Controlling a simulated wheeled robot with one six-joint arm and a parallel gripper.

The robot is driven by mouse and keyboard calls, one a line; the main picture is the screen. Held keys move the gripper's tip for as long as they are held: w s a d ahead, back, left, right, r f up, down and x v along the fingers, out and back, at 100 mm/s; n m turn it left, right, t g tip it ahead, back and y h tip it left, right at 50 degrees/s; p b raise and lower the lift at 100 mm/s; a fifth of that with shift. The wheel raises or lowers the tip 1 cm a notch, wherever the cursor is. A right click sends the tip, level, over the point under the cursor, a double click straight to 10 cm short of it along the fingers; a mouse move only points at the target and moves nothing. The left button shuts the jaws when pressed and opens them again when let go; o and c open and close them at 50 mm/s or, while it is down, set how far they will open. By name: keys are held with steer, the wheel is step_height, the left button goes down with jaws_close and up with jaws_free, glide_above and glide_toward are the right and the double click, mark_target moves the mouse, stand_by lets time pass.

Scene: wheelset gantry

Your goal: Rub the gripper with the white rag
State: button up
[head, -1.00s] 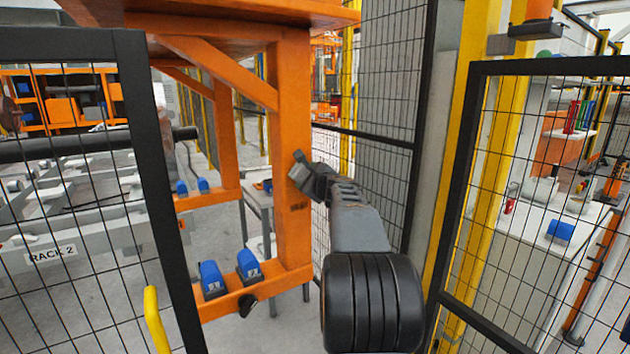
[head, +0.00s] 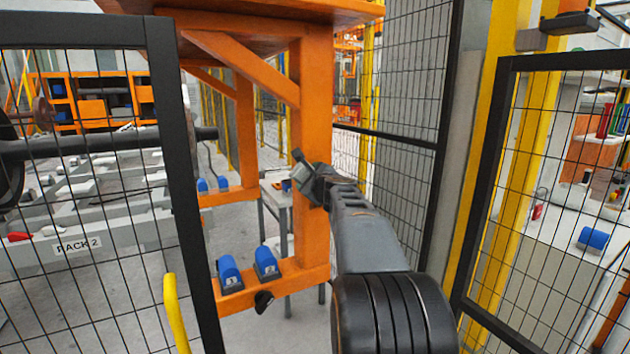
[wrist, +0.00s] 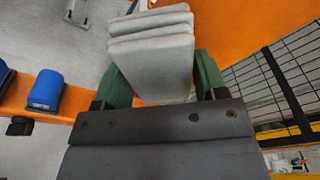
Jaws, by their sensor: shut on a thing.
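The white rag (wrist: 152,62), folded into a thick greyish-white pad, is between the green fingers of my gripper (wrist: 162,78) in the wrist view. My gripper is shut on it, and the rag sticks out past the fingertips. In the head view my gripper (head: 304,180) is in front of the orange post (head: 313,130), and the rag (head: 299,176) shows small at its tip. I cannot tell whether the rag touches the post. I see no second gripper that I can make out.
Blue-topped blocks (head: 228,272) sit on the orange lower beam (head: 290,280). A black mesh panel (head: 160,120) with a yellow handle (head: 175,312) stands at left, another mesh panel (head: 500,180) at right. Behind are a grey table (head: 276,197) and a labelled rack (head: 110,236).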

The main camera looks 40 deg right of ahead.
steer(key=shift+s, duration=0.1)
steer(key=shift+d+f+b+v, duration=0.1)
steer(key=shift+b+v, duration=0.15)
steer(key=shift+v, duration=0.7)
steer(key=shift+d+f+b+v, duration=0.1)
steer(key=shift+b+v, duration=0.2)
steer(key=shift+v, duration=0.65)
steer(key=shift+d+f+b+v, duration=0.15)
steer(key=shift+b+v, duration=0.1)
steer(key=shift+v, duration=0.75)
steer(key=shift+s, duration=0.2)
steer(key=v, duration=0.2)
steer(key=shift+s, duration=0.4)
steer(key=shift+b, duration=0.3)
